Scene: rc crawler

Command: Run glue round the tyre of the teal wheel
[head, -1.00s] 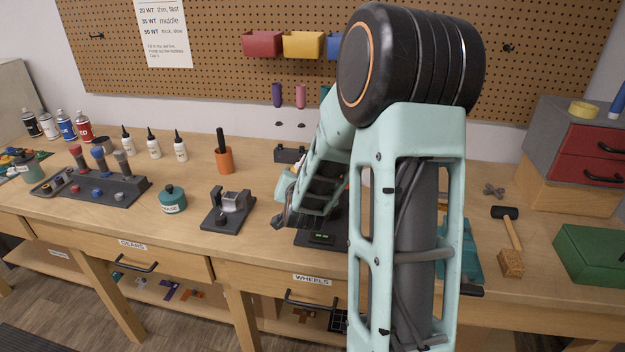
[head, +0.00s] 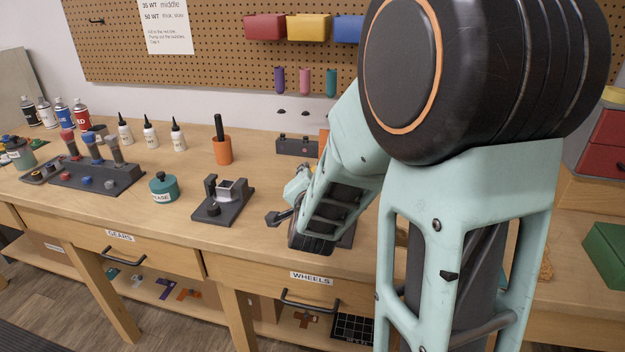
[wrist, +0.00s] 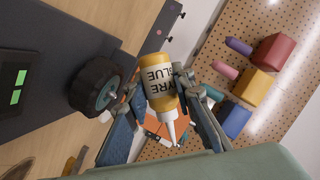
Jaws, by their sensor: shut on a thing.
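In the wrist view my gripper (wrist: 158,98) is shut on a yellow glue bottle (wrist: 160,78) with a white label reading TYRE GLUE. Its white nozzle points toward the bottom of the picture. The teal wheel (wrist: 106,94), with a black tyre (wrist: 90,80), shows just left of the bottle, beside my left finger. The wheel is next to a dark unit (wrist: 45,75) with green displays. In the head view my arm hides the wheel and most of the gripper.
A dark grey stand (head: 222,208), a teal pot (head: 163,187) and an orange cup (head: 221,150) stand left of my arm. Small white bottles (head: 149,132) and a tool rack (head: 100,178) are further left. Coloured bins (head: 308,27) hang on the pegboard behind.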

